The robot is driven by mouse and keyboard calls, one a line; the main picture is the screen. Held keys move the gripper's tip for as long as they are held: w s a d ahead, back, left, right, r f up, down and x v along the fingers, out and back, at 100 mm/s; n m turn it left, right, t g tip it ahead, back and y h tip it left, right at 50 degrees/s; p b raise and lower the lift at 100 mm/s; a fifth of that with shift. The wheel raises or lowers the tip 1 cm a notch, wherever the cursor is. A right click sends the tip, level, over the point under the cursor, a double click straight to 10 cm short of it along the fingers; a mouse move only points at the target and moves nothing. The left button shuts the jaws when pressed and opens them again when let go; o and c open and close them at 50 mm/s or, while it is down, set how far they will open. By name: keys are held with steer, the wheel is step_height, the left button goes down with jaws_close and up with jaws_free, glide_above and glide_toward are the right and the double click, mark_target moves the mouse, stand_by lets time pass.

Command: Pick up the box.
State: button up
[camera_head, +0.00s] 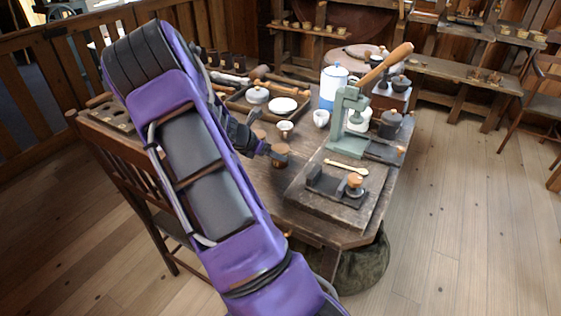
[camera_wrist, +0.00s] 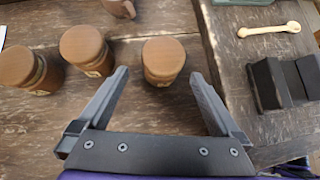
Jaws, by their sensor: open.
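No plainly square-sided box stands out, so I cannot tell for sure which thing is the box. In the wrist view, a small round wooden-topped container (camera_wrist: 163,58) stands upright between the tips of my open gripper (camera_wrist: 160,74). It is free on both sides, and the jaws hold nothing. Two similar round containers, one nearer (camera_wrist: 84,46) and one farther left (camera_wrist: 18,66), stand left of the left finger. In the head view, my gripper (camera_head: 264,148) is low over the table, partly hidden by my arm, beside a wooden-topped container (camera_head: 280,149).
A raised board (camera_wrist: 228,90) to the right holds a wooden spoon (camera_wrist: 268,30) and a dark block (camera_wrist: 270,84). In the head view, a green lever press (camera_head: 347,120), white cup (camera_head: 321,118) and tray (camera_head: 240,106) stand behind. A chair (camera_head: 125,165) is at the left.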

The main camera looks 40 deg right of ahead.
steer(key=b+x, duration=0.1)
steer(key=x, duration=0.5)
steer(key=shift+s+f, duration=0.1)
steer(key=shift+f, duration=0.2)
steer(key=c, duration=1.4)
step_height(320, 180, up, 10)
steer(key=shift+r+p, duration=0.1)
steer(key=shift+p, duration=1.15)
steer(key=shift+s, duration=0.1)
